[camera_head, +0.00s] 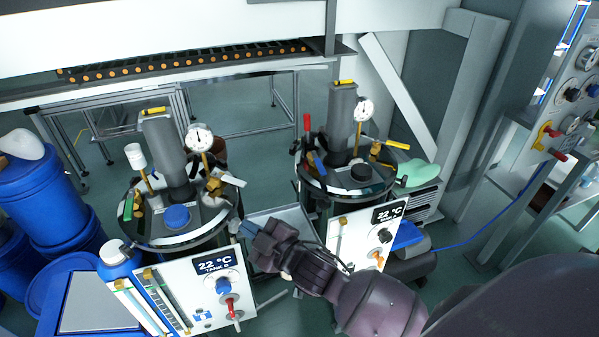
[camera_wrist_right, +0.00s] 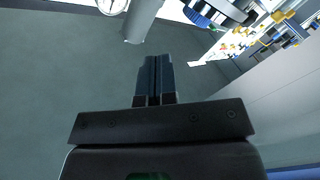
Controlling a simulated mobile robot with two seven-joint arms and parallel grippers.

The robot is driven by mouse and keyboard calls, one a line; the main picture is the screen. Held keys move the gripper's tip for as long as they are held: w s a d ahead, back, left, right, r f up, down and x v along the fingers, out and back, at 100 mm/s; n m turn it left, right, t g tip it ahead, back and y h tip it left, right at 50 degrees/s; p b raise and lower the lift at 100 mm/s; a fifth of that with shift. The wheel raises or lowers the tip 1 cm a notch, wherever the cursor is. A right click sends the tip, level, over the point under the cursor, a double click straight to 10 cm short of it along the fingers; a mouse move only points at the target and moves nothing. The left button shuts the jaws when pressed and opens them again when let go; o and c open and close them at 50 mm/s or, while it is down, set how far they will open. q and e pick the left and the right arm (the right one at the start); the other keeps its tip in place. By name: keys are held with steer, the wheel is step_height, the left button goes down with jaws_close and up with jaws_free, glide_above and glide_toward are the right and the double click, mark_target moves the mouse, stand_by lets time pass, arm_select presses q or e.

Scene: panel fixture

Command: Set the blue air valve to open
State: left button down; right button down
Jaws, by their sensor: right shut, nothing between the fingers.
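Several blue fittings show in the head view, and I cannot tell for sure which is the air valve. A small blue lever handle (camera_head: 319,163) sits on the lid of the right tank, below a red lever (camera_head: 307,123). A blue knob (camera_head: 222,286) is on the front panel of the left tank, above a red-handled valve (camera_head: 232,307). My right gripper (camera_head: 251,240) is between the two tanks, apart from these fittings. In the right wrist view its fingers (camera_wrist_right: 154,77) are shut with nothing between them. My left gripper is not in view.
The left tank's panel (camera_head: 185,284) and the right tank's panel (camera_head: 366,235) flank my right arm. Dial gauges (camera_head: 200,137) and grey cylinders (camera_head: 343,122) rise from the lids. Blue drums (camera_head: 42,190) stand at the left. A control panel (camera_head: 570,85) is at far right.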

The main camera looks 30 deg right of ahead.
steer(key=w+a+r+n+g+y, duration=0.2)
steer(key=a+r+n+g+y, duration=0.3)
steer(key=a+r+n+y, duration=1.15)
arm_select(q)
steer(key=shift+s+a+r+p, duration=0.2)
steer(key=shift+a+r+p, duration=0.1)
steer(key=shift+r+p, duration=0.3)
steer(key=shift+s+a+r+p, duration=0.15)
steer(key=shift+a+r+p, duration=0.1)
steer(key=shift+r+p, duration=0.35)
arm_select(e)
steer(key=m+g+h, duration=1)
steer(key=m+h, duration=2)
steer(key=m, duration=0.4)
glide_toward(318, 162)
step_height(318, 162, down, 7)
steer(key=d, duration=0.2)
